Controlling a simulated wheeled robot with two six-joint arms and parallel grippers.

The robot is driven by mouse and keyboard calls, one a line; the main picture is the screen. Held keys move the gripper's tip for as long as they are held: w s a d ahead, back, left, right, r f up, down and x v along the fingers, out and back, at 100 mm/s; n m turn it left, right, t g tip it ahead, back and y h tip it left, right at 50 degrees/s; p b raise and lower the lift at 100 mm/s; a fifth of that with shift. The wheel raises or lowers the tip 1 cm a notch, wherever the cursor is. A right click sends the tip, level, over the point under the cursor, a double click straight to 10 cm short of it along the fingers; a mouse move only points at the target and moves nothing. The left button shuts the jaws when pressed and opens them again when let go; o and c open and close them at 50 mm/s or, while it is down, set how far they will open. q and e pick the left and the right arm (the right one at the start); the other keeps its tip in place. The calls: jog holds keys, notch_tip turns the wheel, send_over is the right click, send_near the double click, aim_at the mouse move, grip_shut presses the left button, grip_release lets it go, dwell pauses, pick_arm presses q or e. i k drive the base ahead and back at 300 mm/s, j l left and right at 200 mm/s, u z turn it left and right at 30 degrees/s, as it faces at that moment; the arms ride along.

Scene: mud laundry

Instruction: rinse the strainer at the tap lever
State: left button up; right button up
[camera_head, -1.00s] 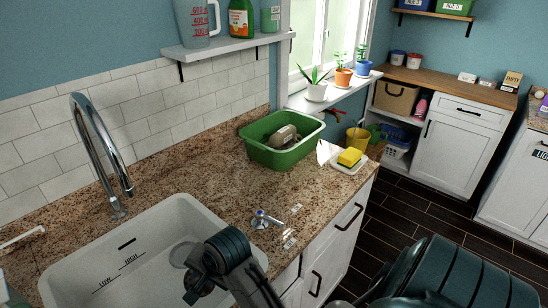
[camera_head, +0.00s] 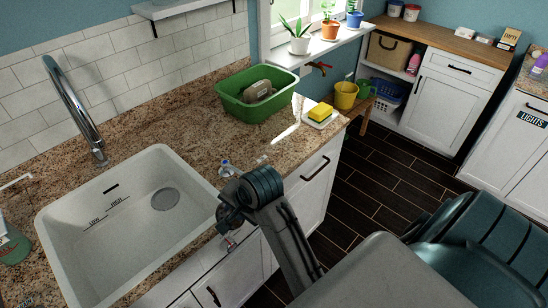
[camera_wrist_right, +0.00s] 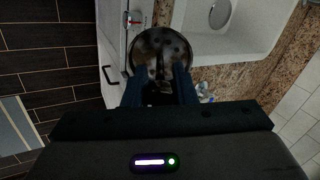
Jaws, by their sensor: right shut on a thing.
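My right gripper (camera_head: 226,214) is at the sink's front right edge. In the right wrist view my right gripper (camera_wrist_right: 158,88) is shut on a round, dark, mottled strainer (camera_wrist_right: 160,42); in the head view the gripper mostly hides it. The white sink (camera_head: 75,240) has a round drain (camera_head: 165,199) and no water shows. A curved chrome tap (camera_head: 75,105) stands behind the sink. A small chrome lever with a blue mark (camera_head: 226,168) is on the counter right of the sink. A small red-marked fitting (camera_head: 229,242) shows on the cabinet front. My left gripper is not in view.
A green basin (camera_head: 257,112) holding a greyish object stands at the back of the counter. A yellow sponge (camera_head: 320,112) lies on a white dish at the counter's right end. A green bottle (camera_head: 12,245) is at the left edge. The dark floor (camera_head: 380,175) is open.

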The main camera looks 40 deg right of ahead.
aim_at(225, 166)
jog(key=l+z, duration=0.25)
jog(key=l, duration=0.45)
jog(key=l+z, duration=0.25)
jog(key=l, duration=0.45)
jog(key=i+l+z, duration=0.25)
jog(key=l, duration=0.4)
jog(key=k+l, duration=0.05)
jog(key=k, duration=0.05)
